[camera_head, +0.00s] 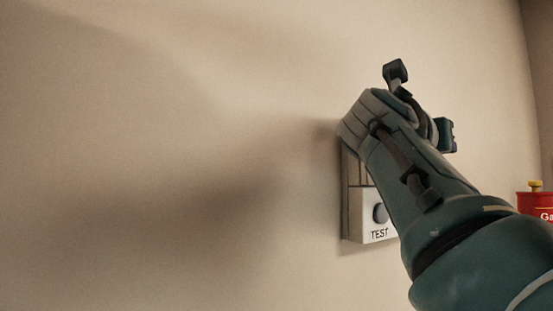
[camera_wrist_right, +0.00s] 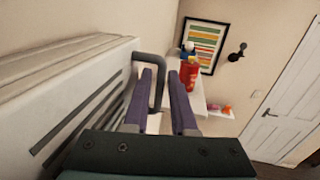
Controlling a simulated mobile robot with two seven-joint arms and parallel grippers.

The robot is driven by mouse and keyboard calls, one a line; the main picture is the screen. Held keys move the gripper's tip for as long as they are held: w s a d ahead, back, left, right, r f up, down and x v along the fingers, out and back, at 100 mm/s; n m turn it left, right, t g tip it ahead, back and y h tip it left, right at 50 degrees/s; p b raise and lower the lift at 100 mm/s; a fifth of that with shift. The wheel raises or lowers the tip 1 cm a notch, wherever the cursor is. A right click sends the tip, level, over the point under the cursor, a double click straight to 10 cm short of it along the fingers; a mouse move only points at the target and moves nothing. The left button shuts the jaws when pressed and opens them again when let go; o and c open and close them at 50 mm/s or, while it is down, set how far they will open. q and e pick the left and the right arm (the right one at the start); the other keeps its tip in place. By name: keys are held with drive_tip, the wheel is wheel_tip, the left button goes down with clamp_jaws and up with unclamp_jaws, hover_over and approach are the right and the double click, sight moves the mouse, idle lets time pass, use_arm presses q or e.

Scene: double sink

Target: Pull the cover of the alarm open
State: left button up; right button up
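The alarm (camera_head: 374,215) is a pale box on the wall with a round grey button and the label TEST. My right arm hides its upper and right parts in the head view. In the right wrist view the white slotted cover (camera_wrist_right: 85,95) fills the left side, with a grey bar handle (camera_wrist_right: 149,57) standing out from it. My right gripper (camera_wrist_right: 161,76) is open, its two purple-grey fingers on either side of the handle's bar. A gap shows between the bar and the right finger; contact with the left finger is unclear. My left gripper is not in view.
The wall left of the alarm is bare. A red container (camera_head: 535,204) with a yellow cap stands at the right edge. The right wrist view also shows a white shelf (camera_wrist_right: 213,93) holding red items, a framed picture (camera_wrist_right: 206,43), and a white door (camera_wrist_right: 293,100).

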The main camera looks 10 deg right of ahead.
clamp_jaws()
idle(1.5)
